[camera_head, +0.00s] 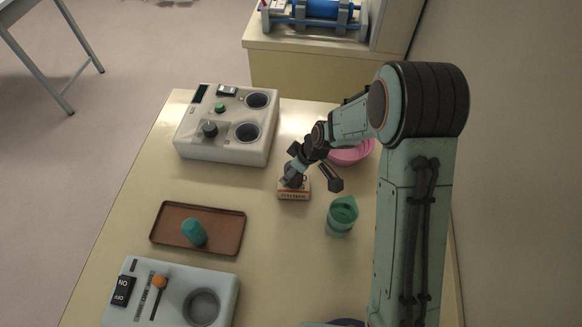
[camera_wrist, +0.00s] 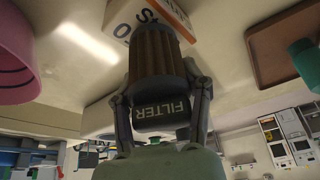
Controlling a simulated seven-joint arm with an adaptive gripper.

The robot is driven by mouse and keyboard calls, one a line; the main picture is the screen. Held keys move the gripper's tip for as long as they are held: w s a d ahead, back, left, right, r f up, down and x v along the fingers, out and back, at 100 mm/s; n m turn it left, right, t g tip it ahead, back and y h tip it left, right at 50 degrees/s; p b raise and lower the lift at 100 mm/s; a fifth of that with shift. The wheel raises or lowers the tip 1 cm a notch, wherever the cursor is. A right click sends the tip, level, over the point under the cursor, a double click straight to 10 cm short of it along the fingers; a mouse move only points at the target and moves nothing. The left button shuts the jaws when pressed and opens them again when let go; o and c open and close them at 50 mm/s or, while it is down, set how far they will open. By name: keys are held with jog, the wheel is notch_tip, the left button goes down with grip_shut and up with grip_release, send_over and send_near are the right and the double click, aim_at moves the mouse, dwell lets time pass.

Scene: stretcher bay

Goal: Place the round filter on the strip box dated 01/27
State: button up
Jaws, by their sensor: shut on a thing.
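The round filter (camera_wrist: 156,62) is a brown pleated cylinder with a dark end marked FILTER. In the wrist view my gripper (camera_wrist: 160,92) is shut on it, one finger on each side. In the head view my gripper (camera_head: 300,179) is over a small orange and white box (camera_head: 294,195), and the filter is hard to make out there. The box also shows in the wrist view (camera_wrist: 178,12), just beyond the filter's far end, with large letters starting "St". I cannot tell whether filter and box touch. No date is readable on the box.
A pink bowl (camera_head: 352,153) is behind my gripper and a green cup (camera_head: 342,216) to its front right. A brown tray (camera_head: 165,232) holds a teal cylinder (camera_head: 194,232). Two control units stand at the left, back (camera_head: 190,143) and front (camera_head: 225,275). The table between tray and box is clear.

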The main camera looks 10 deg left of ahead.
jog(key=shift+f, duration=0.2)
jog(key=shift+f, duration=0.15)
jog(key=o, duration=1.2)
jog(key=v, duration=1.2)
jog(key=s+d+r+m+h, duration=0.1)
jog(key=s+d+r+m, duration=0.1)
jog(key=s, duration=0.5)
jog(key=s+d+r+m+g+h, duration=0.1)
jog(key=s+d+r+m, duration=0.2)
jog(key=s+m, duration=0.3)
jog(key=s+d+r+m+g+h, duration=0.1)
jog(key=s+d+m, duration=0.3)
jog(key=s, duration=0.6)
jog(key=shift+d+r, duration=0.6)
jog(key=shift+r, duration=0.25)
